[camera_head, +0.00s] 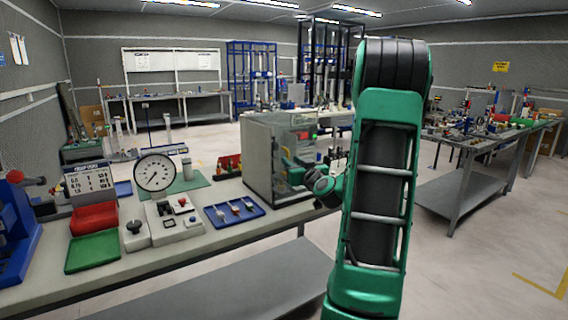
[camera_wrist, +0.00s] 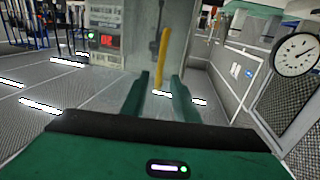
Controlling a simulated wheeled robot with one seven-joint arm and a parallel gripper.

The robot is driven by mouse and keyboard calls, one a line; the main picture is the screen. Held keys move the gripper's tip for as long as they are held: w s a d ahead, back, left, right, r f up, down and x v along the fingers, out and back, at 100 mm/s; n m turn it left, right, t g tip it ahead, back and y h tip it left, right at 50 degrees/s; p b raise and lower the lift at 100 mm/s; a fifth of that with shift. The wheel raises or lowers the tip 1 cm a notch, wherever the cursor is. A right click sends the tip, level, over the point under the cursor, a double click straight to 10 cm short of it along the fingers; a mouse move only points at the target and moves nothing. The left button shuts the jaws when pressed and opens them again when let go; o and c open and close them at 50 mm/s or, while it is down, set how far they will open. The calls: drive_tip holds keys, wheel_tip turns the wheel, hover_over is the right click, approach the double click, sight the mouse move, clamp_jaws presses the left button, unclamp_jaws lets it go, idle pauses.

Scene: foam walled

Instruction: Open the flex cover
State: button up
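A clear-walled cabinet (camera_head: 262,165) with a dark frame stands on the workbench in the head view; it seems to be the flex cover. In the wrist view a yellow upright handle bar (camera_wrist: 163,58) shows in front of a pale panel. My gripper (camera_wrist: 160,78) has its two green fingers apart, one on each side of the bar's lower end in the picture. I cannot tell whether they touch it. In the head view my gripper (camera_head: 297,168) is at the cabinet's right side, partly hidden by my arm.
The bench (camera_head: 230,235) holds a dial gauge (camera_head: 155,172), a blue tray (camera_head: 234,210), a red bin (camera_head: 95,218) and a green bin (camera_head: 92,252) left of the cabinet. Floor is open between this bench and the right table (camera_head: 470,178).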

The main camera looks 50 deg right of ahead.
sight(288, 158)
drive_tip(key=shift+x, duration=1.6)
